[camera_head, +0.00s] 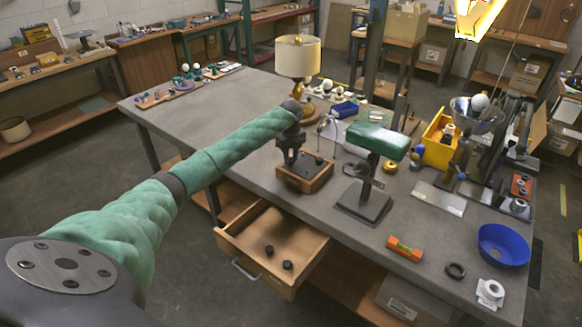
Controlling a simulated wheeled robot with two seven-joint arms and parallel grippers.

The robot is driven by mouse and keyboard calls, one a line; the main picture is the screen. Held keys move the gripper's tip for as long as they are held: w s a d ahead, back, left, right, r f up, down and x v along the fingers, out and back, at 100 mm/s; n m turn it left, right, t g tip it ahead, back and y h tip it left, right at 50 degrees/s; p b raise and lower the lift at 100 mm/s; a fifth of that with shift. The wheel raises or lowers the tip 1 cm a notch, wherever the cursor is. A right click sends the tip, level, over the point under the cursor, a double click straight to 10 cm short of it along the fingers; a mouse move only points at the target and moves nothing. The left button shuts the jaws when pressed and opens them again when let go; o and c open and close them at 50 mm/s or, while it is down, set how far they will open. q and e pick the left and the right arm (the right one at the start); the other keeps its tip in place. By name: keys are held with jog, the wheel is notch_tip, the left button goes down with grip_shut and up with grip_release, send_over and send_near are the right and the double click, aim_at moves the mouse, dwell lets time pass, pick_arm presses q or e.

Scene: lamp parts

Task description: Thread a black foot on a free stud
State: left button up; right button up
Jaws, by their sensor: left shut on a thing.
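My left arm reaches in from the left, and its dark gripper (291,154) points down at the wooden lamp base (305,178) near the table's front edge. The gripper is shut on what seems to be a black foot, mostly hidden by the fingers close above the base. Thin upright studs show at the base's back right; the spot under the gripper is hidden, so I cannot tell whether the foot touches a stud. Two black feet, one (269,250) and another (288,264), lie in the open drawer. My right gripper is not in view.
The open drawer (310,247) juts out below the table edge. A green-topped stand (364,207) is close right of the base. A lamp with a cream shade (298,57) stands behind. An orange level (404,248) and blue bowl (503,246) lie right.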

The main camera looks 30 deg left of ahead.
pick_arm(q)
jog(key=shift+f, duration=0.3)
dwell(0.5)
jog(key=o, duration=0.4)
jog(key=c, duration=0.5)
jog(key=shift+c, duration=0.2)
jog(key=shift+s+f+p, duration=0.1)
jog(key=shift+f+p, duration=0.1)
jog(key=shift+p, duration=0.25)
jog(key=m, duration=0.7)
jog(key=shift+f+b, duration=0.15)
jog(key=shift+b, duration=0.15)
